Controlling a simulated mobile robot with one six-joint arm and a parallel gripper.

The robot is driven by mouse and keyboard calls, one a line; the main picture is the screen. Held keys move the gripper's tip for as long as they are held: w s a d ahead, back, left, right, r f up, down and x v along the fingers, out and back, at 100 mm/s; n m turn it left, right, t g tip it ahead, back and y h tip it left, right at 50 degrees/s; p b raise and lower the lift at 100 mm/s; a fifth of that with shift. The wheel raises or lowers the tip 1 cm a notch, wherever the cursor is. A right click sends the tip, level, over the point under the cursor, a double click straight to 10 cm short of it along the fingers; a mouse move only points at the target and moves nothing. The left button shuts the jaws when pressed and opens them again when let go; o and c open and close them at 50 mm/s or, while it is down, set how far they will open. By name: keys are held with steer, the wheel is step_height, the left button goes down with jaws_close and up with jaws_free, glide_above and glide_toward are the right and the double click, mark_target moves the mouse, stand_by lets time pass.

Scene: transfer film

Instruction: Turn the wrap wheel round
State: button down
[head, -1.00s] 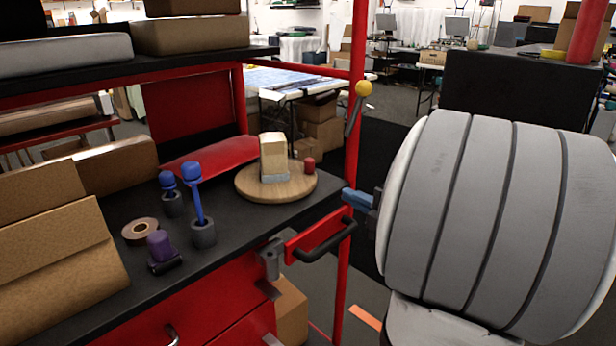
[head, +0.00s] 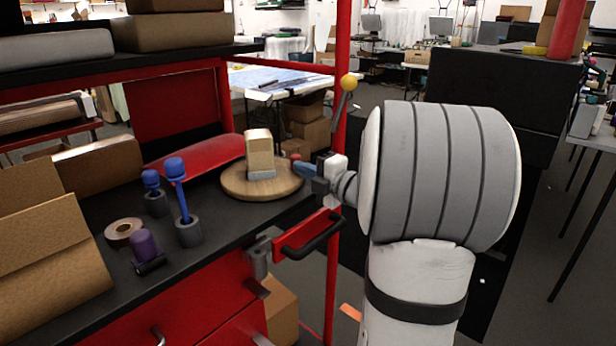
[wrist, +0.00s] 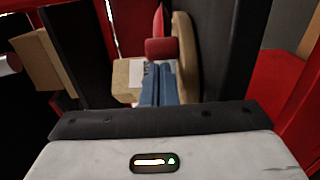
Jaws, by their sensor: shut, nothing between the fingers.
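The wrap wheel is a round wooden disc (head: 240,188) lying flat on the black bench top. A cream block with a grey-blue base band (head: 259,152) stands upright on it. A small red knob (head: 295,157) at the wheel's right edge is partly hidden by my gripper. My gripper (head: 297,166) has blue fingers, shut and empty, beside the knob at the wheel's right rim. In the wrist view the blue fingertips (wrist: 158,72) are together just by the red knob (wrist: 160,48), with the wheel's edge (wrist: 185,60) and the block (wrist: 128,78) behind. I cannot tell whether they touch the knob.
Blue-handled tools in grey holders (head: 188,232), a tape roll (head: 123,229) and a purple-handled tool (head: 146,246) stand left of the wheel. A red post (head: 339,100) with a yellow-ball lever (head: 348,82) rises behind my gripper.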

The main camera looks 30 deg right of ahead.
stand_by(0.3)
steer(key=shift+w+d+f+b, duration=0.1)
steer(key=shift+w+d+b, duration=0.3)
steer(key=shift+w+b, duration=0.15)
